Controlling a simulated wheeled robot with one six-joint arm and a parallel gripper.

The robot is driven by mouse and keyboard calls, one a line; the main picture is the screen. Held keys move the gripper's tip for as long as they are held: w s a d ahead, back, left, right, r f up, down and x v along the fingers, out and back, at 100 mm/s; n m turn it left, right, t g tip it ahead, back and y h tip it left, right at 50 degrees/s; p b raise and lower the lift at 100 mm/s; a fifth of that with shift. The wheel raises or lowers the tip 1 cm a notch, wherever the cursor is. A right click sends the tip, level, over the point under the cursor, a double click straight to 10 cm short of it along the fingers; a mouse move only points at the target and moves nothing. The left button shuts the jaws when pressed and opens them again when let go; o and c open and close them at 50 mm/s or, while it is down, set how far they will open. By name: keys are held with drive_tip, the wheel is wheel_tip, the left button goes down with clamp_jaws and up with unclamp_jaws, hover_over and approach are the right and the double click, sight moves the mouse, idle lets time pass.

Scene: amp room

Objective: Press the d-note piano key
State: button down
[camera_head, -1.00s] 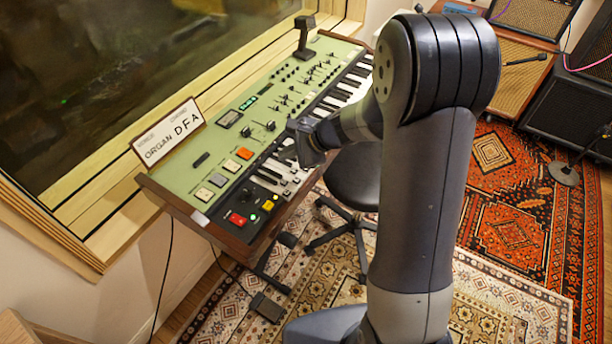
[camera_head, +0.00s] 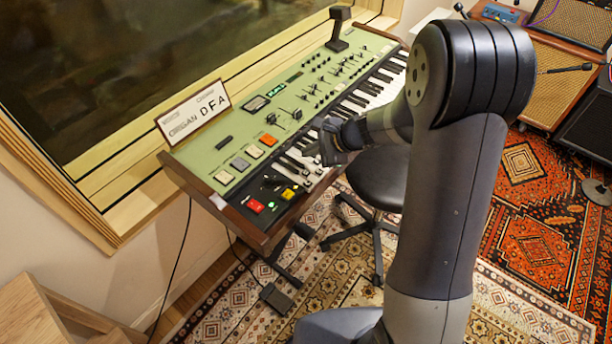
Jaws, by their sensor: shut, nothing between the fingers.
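A green organ keyboard (camera_head: 237,144) with wooden ends stands along the window. Its row of black and white piano keys (camera_head: 368,92) runs along the front edge; the near-left keys (camera_head: 297,163) show beside my gripper. My gripper (camera_head: 322,155) is shut and empty, with its tip over the lower-left part of the keys. I cannot tell whether it touches a key. My gripper and arm hide several keys, and no note names can be read, so I cannot tell which key is d.
A sign (camera_head: 194,110) stands on the organ's back left. Red and yellow buttons (camera_head: 256,206) sit left of the keys. A black stool (camera_head: 377,180) stands under my forearm. A wooden piece (camera_head: 35,310) is at lower left. Amplifiers (camera_head: 563,85) stand at right.

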drive_tip(key=b, duration=0.4)
hover_over(310, 176)
wheel_tip(310, 176, down, 5)
drive_tip(key=shift+r, duration=0.1)
idle(1.7)
drive_tip(key=shift+f, duration=0.45)
drive_tip(key=shift+f+b, duration=0.65)
drive_tip(key=shift+b, duration=0.25)
idle(0.4)
drive_tip(key=shift+r, duration=0.15)
drive_tip(key=shift+r+p, duration=0.8)
drive_tip(key=shift+r, duration=0.15)
wheel_tip(310, 176, up, 5)
drive_tip(key=p, duration=0.3)
drive_tip(key=shift+p, duration=0.35)
